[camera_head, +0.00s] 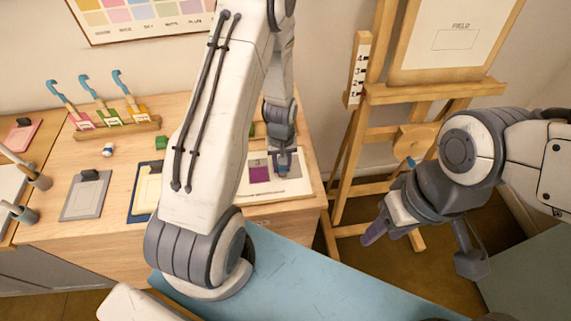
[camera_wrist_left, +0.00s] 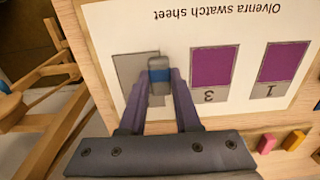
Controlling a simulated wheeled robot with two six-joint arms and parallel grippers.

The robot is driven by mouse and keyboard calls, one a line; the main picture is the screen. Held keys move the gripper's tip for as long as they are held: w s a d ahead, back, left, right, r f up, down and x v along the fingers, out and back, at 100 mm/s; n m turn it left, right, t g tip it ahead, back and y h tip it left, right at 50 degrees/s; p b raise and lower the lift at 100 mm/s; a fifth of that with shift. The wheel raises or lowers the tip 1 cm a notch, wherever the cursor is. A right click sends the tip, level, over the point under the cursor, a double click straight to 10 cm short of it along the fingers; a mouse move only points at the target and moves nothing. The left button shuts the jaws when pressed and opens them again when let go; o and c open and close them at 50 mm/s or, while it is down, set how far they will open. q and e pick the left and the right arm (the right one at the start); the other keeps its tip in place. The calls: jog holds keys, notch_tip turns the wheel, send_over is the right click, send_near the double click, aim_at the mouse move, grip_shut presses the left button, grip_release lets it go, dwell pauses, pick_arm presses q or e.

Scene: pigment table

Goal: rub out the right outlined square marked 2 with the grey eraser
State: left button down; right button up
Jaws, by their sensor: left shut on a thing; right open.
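The white swatch sheet (camera_head: 293,189) lies on the wooden table and shows upside down in the left wrist view (camera_wrist_left: 210,18). Two purple squares on it are marked 3 (camera_wrist_left: 214,68) and 1 (camera_wrist_left: 275,63). The outlined square (camera_wrist_left: 128,68) beside the 3 looks grey inside; its number is hidden. My left gripper (camera_head: 283,165), also in the left wrist view (camera_wrist_left: 159,92), is shut on the grey eraser (camera_wrist_left: 159,75), which has a blue band. The eraser is over this square's inner edge; I cannot tell if it touches. My right gripper (camera_head: 422,248) is open and empty.
An easel (camera_head: 377,93) stands right of the table. A rack (camera_head: 120,133) with several blue-hooked tools is at the back left. A grey board (camera_head: 84,198) and a small blue-and-white object (camera_head: 108,150) lie on the left. My left arm hides the table's middle.

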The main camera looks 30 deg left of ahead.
pick_arm(q)
notch_tip(320, 180, up, 7)
jog(key=p, duration=0.5)
jog(key=shift+r+p, duration=0.1)
jog(key=shift+p, duration=0.3)
